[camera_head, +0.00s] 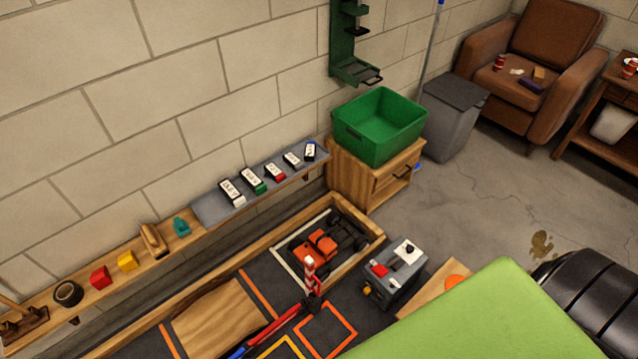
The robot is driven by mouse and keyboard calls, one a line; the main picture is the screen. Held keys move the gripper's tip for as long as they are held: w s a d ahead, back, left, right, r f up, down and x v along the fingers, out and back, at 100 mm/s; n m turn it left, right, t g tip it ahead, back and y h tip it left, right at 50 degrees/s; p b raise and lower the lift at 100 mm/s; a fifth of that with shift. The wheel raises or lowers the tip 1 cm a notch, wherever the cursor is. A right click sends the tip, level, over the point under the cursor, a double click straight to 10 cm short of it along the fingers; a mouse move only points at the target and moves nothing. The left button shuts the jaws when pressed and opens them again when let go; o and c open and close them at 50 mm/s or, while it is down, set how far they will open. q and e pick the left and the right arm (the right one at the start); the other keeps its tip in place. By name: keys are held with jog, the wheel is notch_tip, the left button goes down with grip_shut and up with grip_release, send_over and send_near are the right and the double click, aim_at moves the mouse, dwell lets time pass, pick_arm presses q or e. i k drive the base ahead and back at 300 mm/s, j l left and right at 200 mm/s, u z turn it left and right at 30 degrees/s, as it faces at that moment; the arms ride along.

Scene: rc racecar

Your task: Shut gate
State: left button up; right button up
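A red-and-white striped bar (309,272) stands upright at the near edge of the car bay; it looks like the gate's arm, raised. Its dark base (313,303) sits on the track floor. An orange racecar (320,246) with black wheels is in the wood-edged bay behind the bar. A grey box (394,272) with a red part and a white part on top stands just right of the bar. Neither of my grippers is in view.
A long red and blue rail (277,325) runs along the track beside a wooden ramp (217,316). A green bin (378,125) stands on a wooden cabinet (347,181). A large green surface (487,318) fills the lower right. Open concrete floor (497,205) lies at right.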

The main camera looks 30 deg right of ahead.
aim_at(309, 262)
jog(key=z, duration=0.8)
